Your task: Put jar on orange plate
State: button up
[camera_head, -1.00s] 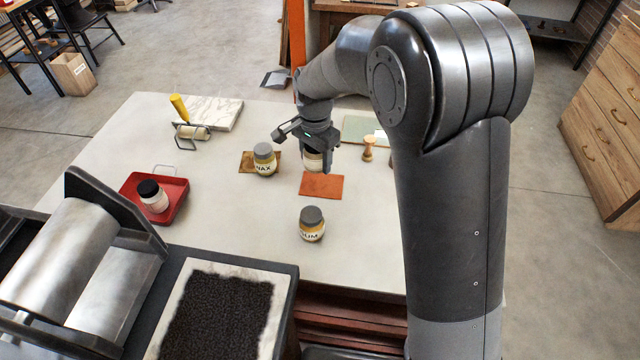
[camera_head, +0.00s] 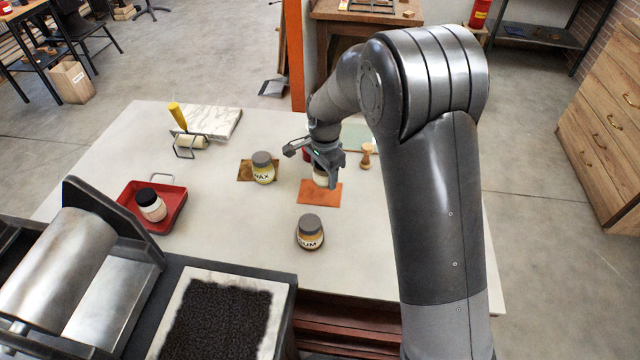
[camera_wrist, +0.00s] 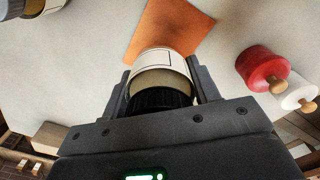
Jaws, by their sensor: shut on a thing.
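My gripper (camera_head: 326,172) is shut on a jar (camera_head: 320,178) with a pale label; in the wrist view the jar (camera_wrist: 162,72) shows its cream label and black lid between the fingers. The orange plate (camera_head: 318,198) lies flat on the table just in front of and below the held jar. In the wrist view the plate (camera_wrist: 172,28) is beyond the jar, which overlaps its near edge. I cannot tell whether the jar touches it. The plate's visible part is bare.
A WAX jar (camera_head: 263,168) stands on a brown plate (camera_head: 244,171) to the left. A GUM jar (camera_head: 310,232) stands in front. A white jar (camera_head: 151,205) sits in a red tray (camera_head: 176,206). A wooden-knobbed red object (camera_wrist: 260,68) is beside my gripper.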

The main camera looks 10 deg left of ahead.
aim_at(320, 192)
jog(key=shift+w+a+f, duration=0.1)
jog(key=shift+a+f, duration=0.3)
jog(key=shift+a, duration=0.2)
jog(key=shift+f, duration=1.95)
jog(key=shift+f, duration=0.15)
jog(key=o, duration=1.1)
